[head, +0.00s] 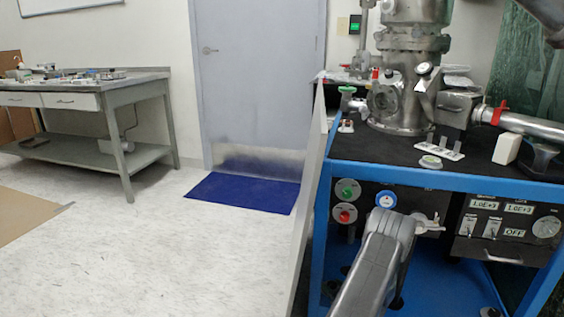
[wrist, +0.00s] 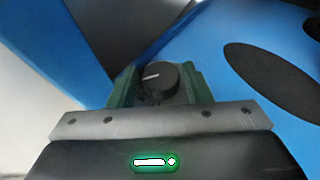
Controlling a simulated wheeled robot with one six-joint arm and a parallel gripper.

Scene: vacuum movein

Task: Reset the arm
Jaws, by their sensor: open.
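My arm (head: 375,262) is grey and reaches in from the lower middle of the head view, in front of the blue-framed vacuum rig (head: 420,178). My gripper (wrist: 158,92) shows in the wrist view, with its grey screwed plate and green-lit housing below and dark green parts beyond. It is open. A black knob (wrist: 162,80) with a white pointer line shows between the green parts; I cannot tell if anything touches it. In the head view the gripper cannot be made out clearly.
The rig carries a steel chamber (head: 402,108) on its black top and a control panel (head: 508,222) below. A grey door (head: 260,75) with a blue mat (head: 242,192) stands behind. A workbench (head: 100,90) is at left. The floor (head: 190,255) left of the rig is clear.

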